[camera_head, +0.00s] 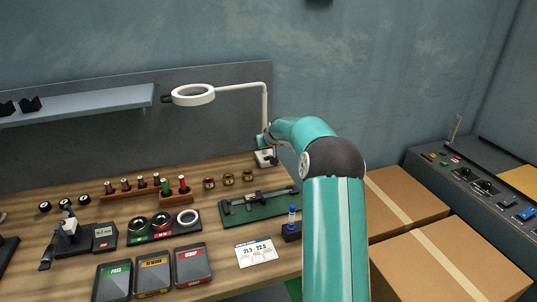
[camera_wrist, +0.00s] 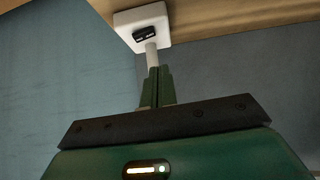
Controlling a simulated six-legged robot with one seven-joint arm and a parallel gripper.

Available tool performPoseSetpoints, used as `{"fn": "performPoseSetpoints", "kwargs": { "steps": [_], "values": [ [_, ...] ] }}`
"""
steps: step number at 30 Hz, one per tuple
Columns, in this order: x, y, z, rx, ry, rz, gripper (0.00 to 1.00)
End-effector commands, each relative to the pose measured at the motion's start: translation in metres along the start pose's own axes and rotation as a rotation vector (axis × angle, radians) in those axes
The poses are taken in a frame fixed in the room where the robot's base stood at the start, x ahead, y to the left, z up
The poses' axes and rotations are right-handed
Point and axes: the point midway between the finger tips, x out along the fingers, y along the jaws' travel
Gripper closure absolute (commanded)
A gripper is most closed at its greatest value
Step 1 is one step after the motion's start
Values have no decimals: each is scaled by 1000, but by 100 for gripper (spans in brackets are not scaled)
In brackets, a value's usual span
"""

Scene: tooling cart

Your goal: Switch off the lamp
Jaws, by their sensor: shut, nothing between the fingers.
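The lamp is a white ring lamp (camera_head: 193,95) on a thin bent white arm above the back of the bench. I cannot tell whether it is lit. Its white square base (camera_wrist: 128,22), at the top of the wrist view, carries a small black switch (camera_wrist: 146,33). A white post (camera_wrist: 151,56) runs from the base towards my gripper (camera_wrist: 154,70). My green fingers are shut and empty, a short way from the switch and overlapping the post's line. I cannot tell whether they touch the post. In the head view my arm partly hides the base (camera_head: 264,157).
The wooden bench (camera_head: 215,258) holds trays, a green fixture (camera_head: 258,206), a blue-topped tool in a holder (camera_head: 292,222) and small parts. Cardboard boxes (camera_head: 455,268) stand at the right, beside a control panel (camera_head: 470,180). A grey shelf (camera_head: 80,103) hangs at the back left.

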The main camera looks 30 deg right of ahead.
Motion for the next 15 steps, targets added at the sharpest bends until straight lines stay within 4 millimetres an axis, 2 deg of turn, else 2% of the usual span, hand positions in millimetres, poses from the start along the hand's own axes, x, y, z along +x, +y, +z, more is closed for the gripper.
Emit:
{"fn": "performPoseSetpoints", "kwargs": {
  "steps": [9, 15],
  "values": [
    [-60, -4, 0, -1, -4, 0, 100],
    [-79, -6, 0, 0, -5, -2, 100]
  ]
}}
